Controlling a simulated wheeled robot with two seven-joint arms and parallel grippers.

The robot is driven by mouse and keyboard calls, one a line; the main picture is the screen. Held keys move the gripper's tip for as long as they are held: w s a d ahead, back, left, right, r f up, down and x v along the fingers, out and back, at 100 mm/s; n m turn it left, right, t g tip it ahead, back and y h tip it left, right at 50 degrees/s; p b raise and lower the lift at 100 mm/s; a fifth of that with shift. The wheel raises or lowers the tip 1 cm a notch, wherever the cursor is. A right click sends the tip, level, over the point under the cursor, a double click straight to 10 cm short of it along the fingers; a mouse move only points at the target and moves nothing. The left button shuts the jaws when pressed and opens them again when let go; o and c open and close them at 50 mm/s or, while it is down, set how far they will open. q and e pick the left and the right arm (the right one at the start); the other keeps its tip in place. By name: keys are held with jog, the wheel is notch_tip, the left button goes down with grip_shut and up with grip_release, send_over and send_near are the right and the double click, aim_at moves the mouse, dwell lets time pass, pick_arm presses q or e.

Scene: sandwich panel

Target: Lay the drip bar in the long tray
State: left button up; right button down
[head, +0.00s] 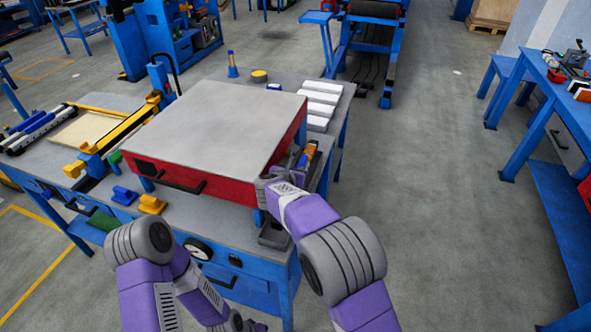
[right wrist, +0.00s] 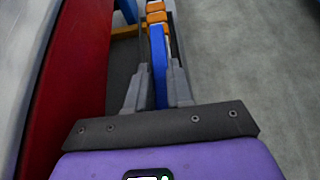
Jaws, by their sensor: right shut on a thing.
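My right gripper (right wrist: 157,70) is shut on a long blue bar with orange parts (right wrist: 158,60), which looks like the drip bar. In the right wrist view the bar runs away from me between the grey fingers. In the head view my right gripper (head: 287,172) is at the right side of the red-sided press, and the bar's blue and orange end (head: 309,152) shows just past it. A long dark grey tray (head: 272,238) runs beside the press, partly hidden by my right arm. I cannot tell whether the bar touches it. My left gripper is not in view.
The red-sided press with a grey top (head: 215,125) stands left of my right gripper. White blocks (head: 320,105) lie behind it on the bench (head: 235,215). Blue and yellow clamps (head: 152,204) sit at the front left. Open floor (head: 430,200) lies to the right.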

jog(key=shift+f+b, duration=0.45)
jog(key=shift+f, duration=0.35)
notch_tip(320, 180, down, 4)
jog(key=b, duration=0.4)
jog(key=shift+r, duration=0.15)
jog(key=c, duration=0.9)
grip_release()
